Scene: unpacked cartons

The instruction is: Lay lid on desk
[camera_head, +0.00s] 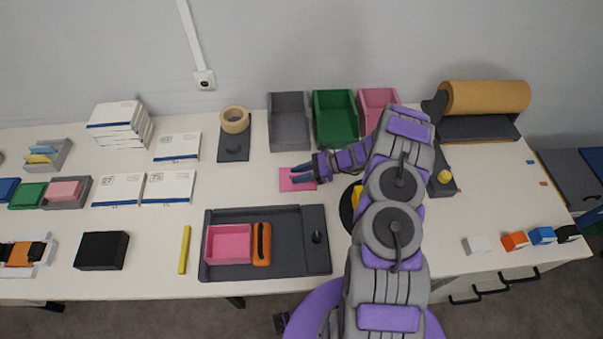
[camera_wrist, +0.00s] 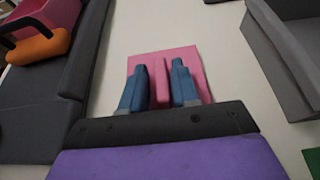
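The flat pink square lid (camera_head: 286,184) is at the middle of the white desk and appears to lie on it or just above it. In the wrist view the lid (camera_wrist: 194,62) has an upright pink handle (camera_wrist: 159,88). My gripper (camera_head: 301,174) is at the lid. Its two blue fingers (camera_wrist: 161,80) stand on either side of the handle, very close to it. I cannot tell whether they press on it. My black and purple palm hides the lid's near edge.
A dark grey tray (camera_head: 290,222) in front holds a pink box (camera_head: 229,244) and an orange item (camera_head: 262,244). Grey (camera_head: 289,121), green (camera_head: 335,118) and pink (camera_head: 378,105) bins stand at the back. A tape roll (camera_head: 235,120) is back left. Bare desk surrounds the lid.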

